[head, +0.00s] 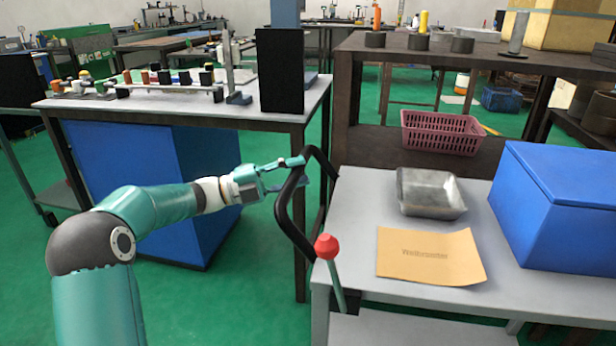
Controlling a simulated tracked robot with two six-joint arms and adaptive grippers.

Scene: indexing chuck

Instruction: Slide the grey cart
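The grey cart (350,222) stands at the right, with a light grey top and a lower shelf. Its black bent handle (284,217) sticks out from its left end. A lever with a red knob (327,246) stands at the cart's front left corner. My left gripper (306,172) is at the upper part of the handle, its two teal fingers spread apart. The handle bar crosses in front of the lower finger. I cannot tell whether the fingers touch the bar. My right gripper is out of view.
On the cart are a metal tray (430,193), a brown paper sheet (428,256) and a blue box (562,205). A workbench (270,119) with a blue cabinet (157,185) stands at the left. A dark shelf unit (388,143) stands behind the cart. Green floor (235,305) is clear at front left.

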